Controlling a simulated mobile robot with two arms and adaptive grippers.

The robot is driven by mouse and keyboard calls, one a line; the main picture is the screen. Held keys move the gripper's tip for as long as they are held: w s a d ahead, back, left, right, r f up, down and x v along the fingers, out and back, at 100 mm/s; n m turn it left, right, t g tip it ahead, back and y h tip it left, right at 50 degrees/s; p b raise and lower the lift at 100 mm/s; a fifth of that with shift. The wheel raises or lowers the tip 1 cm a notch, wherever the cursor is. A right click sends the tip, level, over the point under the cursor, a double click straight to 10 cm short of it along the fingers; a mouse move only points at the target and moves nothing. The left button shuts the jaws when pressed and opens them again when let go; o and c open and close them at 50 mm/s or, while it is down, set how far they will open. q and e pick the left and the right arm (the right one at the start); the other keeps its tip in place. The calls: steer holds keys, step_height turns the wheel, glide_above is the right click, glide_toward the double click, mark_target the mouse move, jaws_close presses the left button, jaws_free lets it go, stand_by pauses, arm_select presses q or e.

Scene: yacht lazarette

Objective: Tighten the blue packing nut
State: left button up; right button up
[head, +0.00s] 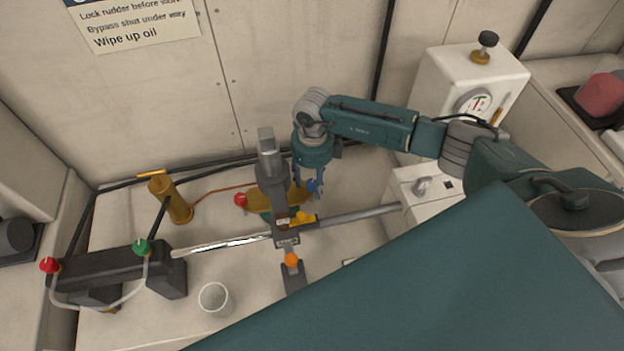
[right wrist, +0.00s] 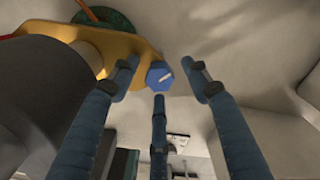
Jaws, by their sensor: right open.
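The blue packing nut (right wrist: 157,75) is a small hexagon with a white line across its face. It sits by the edge of a yellow bracket (right wrist: 110,45) in the right wrist view. In the head view the nut (head: 312,186) shows small beside my right gripper (head: 309,190), which points down at it. In the right wrist view my right gripper (right wrist: 161,82) is open, its three blue fingers spread around the nut. Gaps show between the fingers and the nut; depth is hard to judge. My left gripper is not in view.
A dark grey post (head: 268,165) stands close left of the gripper. A metal rod (head: 350,217) runs across in front.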

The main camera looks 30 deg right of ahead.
steer(key=c, duration=1.1)
steer(key=shift+c, duration=0.2)
steer(key=shift+m, duration=0.3)
steer(key=m+b, duration=0.1)
steer(key=m, duration=0.3)
steer(key=shift+w+m, duration=0.1)
steer(key=shift+m, duration=0.2)
steer(key=m, duration=0.5)
steer(key=shift+b, duration=0.3)
steer(key=shift+m, duration=0.3)
steer(key=o, duration=1.1)
steer(key=shift+o, duration=0.2)
